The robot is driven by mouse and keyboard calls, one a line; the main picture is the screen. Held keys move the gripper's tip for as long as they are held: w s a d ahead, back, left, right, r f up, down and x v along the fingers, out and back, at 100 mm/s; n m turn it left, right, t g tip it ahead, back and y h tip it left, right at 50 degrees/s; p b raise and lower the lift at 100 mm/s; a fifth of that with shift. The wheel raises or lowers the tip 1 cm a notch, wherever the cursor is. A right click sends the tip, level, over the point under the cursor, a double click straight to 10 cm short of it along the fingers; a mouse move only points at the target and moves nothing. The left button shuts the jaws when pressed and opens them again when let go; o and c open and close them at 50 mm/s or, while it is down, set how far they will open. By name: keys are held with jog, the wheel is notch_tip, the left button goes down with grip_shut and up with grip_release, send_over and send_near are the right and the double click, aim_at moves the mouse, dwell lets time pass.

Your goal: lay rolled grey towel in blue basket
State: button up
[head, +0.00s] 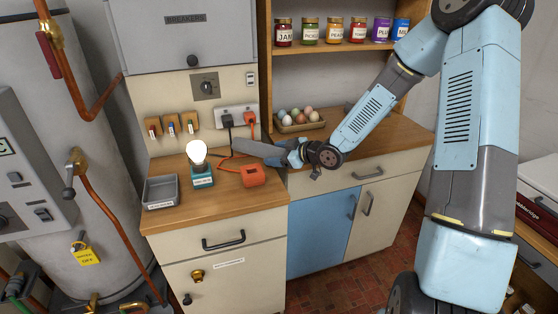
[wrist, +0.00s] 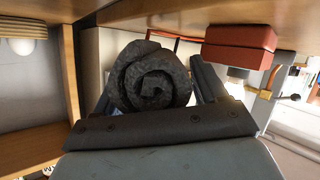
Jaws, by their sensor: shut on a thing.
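The rolled grey towel (head: 258,148) is held above the wooden counter in the head view, sticking out to the left from my gripper (head: 286,155). In the wrist view the towel (wrist: 152,82) shows its dark spiral end between the two fingers of my gripper (wrist: 155,95). My gripper is shut on it. The towel looks roughly level in the head view; whether it touches the counter I cannot tell. No blue basket shows in either view.
On the counter (head: 215,212) stand a lit bulb on a teal box (head: 202,178), a grey tray (head: 161,191) and an orange box (head: 253,175) close below the towel. An egg basket (head: 298,121) stands behind my gripper. Jars line the shelf (head: 340,47) above.

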jog(key=shift+f, duration=1.3)
jog(key=o, duration=1)
jog(key=v, duration=1.2)
